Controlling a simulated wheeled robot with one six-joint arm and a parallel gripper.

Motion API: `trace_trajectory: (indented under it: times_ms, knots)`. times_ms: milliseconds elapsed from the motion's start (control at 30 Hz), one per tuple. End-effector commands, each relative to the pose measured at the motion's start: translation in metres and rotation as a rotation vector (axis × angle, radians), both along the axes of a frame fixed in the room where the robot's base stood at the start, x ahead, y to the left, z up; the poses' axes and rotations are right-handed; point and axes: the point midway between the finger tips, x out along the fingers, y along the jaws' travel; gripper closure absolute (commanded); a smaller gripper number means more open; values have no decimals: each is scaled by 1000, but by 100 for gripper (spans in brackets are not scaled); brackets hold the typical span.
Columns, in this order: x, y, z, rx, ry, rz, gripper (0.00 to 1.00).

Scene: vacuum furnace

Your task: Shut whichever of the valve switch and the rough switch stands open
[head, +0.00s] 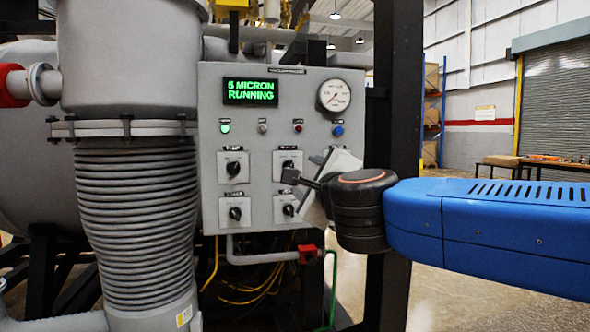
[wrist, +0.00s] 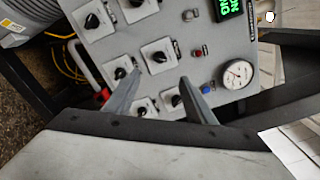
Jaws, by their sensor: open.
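The grey control panel (head: 255,140) carries several black rotary switches on white plates, in two rows. The head view shows an upper left switch (head: 233,168), an upper middle switch (head: 288,163), a lower left switch (head: 235,213) and a lower middle switch (head: 289,210). My gripper (head: 298,180) hides the panel's right part there. The wrist view shows further switches in that part, one upper (wrist: 176,101) and one lower (wrist: 141,111). Labels are too small to read, so I cannot tell which are valve and rough, or which stands open. My gripper (wrist: 158,78) is open and empty before the panel.
The green display (head: 250,92) reads "5 MICRON RUNNING". A round gauge (head: 334,96) sits at upper right, above a row of small lamps and buttons. A ribbed grey bellows (head: 135,215) stands left of the panel. A dark post (head: 398,90) rises on its right.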

Motion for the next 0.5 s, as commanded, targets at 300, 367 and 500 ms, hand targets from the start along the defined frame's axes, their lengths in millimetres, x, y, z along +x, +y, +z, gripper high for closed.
trace_trajectory:
  times_ms: [300, 367, 500]
  knots:
    - [51, 14, -1, -3, 2, -2, 50]
    - [61, 16, -1, -4, 1, -2, 50]
    - [82, 23, -1, -3, 1, -1, 50]
